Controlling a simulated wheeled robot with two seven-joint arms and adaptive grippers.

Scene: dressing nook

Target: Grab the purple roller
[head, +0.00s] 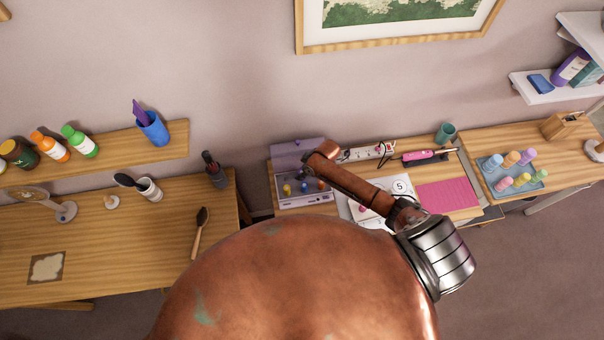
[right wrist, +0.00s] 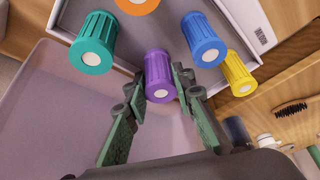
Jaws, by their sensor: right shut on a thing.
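In the right wrist view the purple roller (right wrist: 160,75) is ribbed with a pale end. My right gripper (right wrist: 168,92) is shut on it, one dark green finger on each side. Teal (right wrist: 93,42), orange, blue (right wrist: 204,40) and yellow (right wrist: 238,73) rollers stand around it in a grey case (right wrist: 250,88). I cannot tell whether the purple roller is clear of the case floor. In the head view the lilac case (head: 310,198) stands open with small rollers in it; my right arm hides part of that area. My left gripper is not in view.
In the head view a pale blue tray (head: 500,187) of pastel rollers stands on the right table. A power strip (head: 366,152), a pink tool (head: 418,155) and a pink mat (head: 448,195) lie between. A hairbrush (head: 200,225) lies on the left table.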

